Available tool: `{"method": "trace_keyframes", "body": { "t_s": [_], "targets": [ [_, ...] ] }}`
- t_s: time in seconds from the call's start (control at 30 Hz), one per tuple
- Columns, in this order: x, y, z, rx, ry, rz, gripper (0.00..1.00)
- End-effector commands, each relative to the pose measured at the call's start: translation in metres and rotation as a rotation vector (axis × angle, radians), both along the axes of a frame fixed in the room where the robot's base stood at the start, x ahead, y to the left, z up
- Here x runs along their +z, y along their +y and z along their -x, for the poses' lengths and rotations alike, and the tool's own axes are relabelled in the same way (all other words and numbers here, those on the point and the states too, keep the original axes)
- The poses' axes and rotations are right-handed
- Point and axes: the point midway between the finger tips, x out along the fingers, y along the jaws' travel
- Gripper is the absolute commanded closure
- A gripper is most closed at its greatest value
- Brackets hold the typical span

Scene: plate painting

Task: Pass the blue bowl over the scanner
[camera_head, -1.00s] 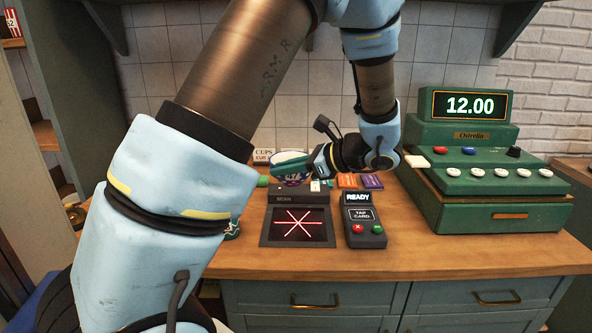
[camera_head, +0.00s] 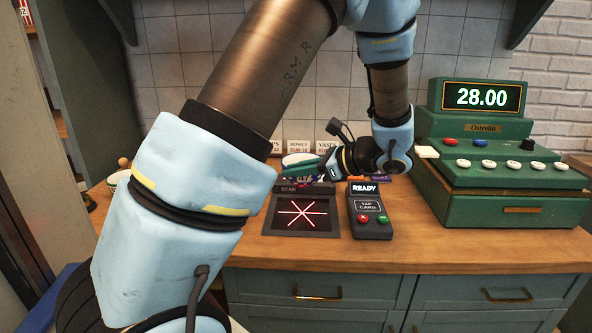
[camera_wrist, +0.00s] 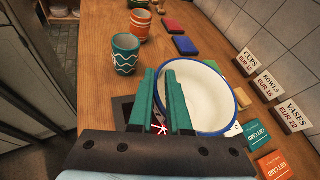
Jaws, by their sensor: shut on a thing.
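The bowl (camera_wrist: 212,105), white inside with a blue rim, is held at its left rim between the green fingers of my gripper (camera_wrist: 168,95). In the head view the bowl (camera_head: 298,158) shows only partly, behind the fingers of my gripper (camera_head: 305,168), over the back end of the scanner. The scanner (camera_head: 301,212) is a dark flat unit with a glowing red star of lines. In the wrist view part of the scanner (camera_wrist: 160,129) shows below and between the fingers. The bowl's underside is hidden.
A green register (camera_head: 498,175) reads 28.00 at the right. A card terminal (camera_head: 367,208) reading READY stands right of the scanner. Patterned cups (camera_wrist: 125,55) stand on the wooden counter, with coloured blocks (camera_wrist: 185,45), price signs (camera_wrist: 268,84) and gift cards (camera_wrist: 272,165) along the wall.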

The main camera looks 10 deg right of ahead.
Motion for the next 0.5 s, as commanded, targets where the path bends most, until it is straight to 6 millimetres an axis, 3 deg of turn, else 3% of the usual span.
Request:
{"method": "trace_keyframes", "body": {
  "t_s": [0.27, 0.5],
  "targets": [
    [0.003, 0.0, 0.0, 0.001, -0.001, 0.0, 1.0],
    [0.025, 0.0, 0.0, 0.001, -0.001, 0.0, 1.0]
  ]
}}
